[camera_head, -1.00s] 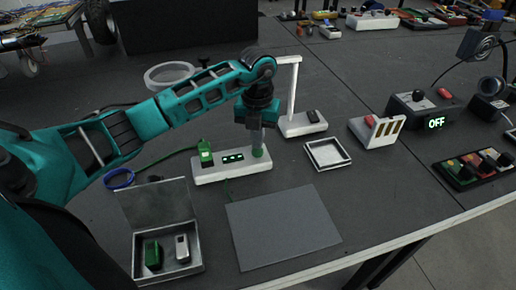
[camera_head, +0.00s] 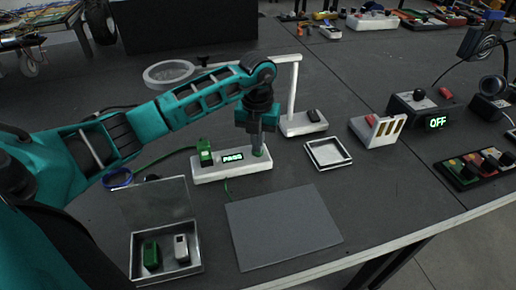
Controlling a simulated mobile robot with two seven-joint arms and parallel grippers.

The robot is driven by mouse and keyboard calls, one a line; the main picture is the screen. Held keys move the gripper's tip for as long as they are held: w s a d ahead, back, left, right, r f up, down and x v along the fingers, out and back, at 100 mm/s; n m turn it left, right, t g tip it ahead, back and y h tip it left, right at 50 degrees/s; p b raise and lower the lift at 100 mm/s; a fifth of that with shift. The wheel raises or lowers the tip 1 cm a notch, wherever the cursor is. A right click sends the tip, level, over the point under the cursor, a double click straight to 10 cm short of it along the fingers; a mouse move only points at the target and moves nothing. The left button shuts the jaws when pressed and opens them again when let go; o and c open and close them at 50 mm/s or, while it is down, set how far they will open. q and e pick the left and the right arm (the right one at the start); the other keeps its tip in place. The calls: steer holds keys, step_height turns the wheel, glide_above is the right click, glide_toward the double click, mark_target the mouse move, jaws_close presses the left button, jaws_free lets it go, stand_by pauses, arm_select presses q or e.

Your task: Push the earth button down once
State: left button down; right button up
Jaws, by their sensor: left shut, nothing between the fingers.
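A white tester board (camera_head: 213,173) lies on the dark table, with a green clip or block (camera_head: 205,155) at its left end and a small lit display (camera_head: 232,157) in the middle. The display shows text that looks like "PASS". A round green button (camera_head: 266,154) is at the board's right end, mostly hidden by the gripper; I take it to be the earth button. My left gripper (camera_head: 257,152) is shut, points straight down and appears to touch the button from above. My right gripper is not in view.
A metal box (camera_head: 140,238) with an open lid stands front left, and a grey mat (camera_head: 283,228) lies in front of the board. A white stand (camera_head: 295,122) and a small white tray (camera_head: 328,153) are to the right. A magnifier ring (camera_head: 168,73) is behind the arm.

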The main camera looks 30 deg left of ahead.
arm_select(q)
steer(key=shift+f, duration=0.1)
stand_by(0.3)
steer(key=shift+r+p, duration=0.9)
steer(key=shift+r, duration=0.15)
steer(key=shift+s+f, duration=0.1)
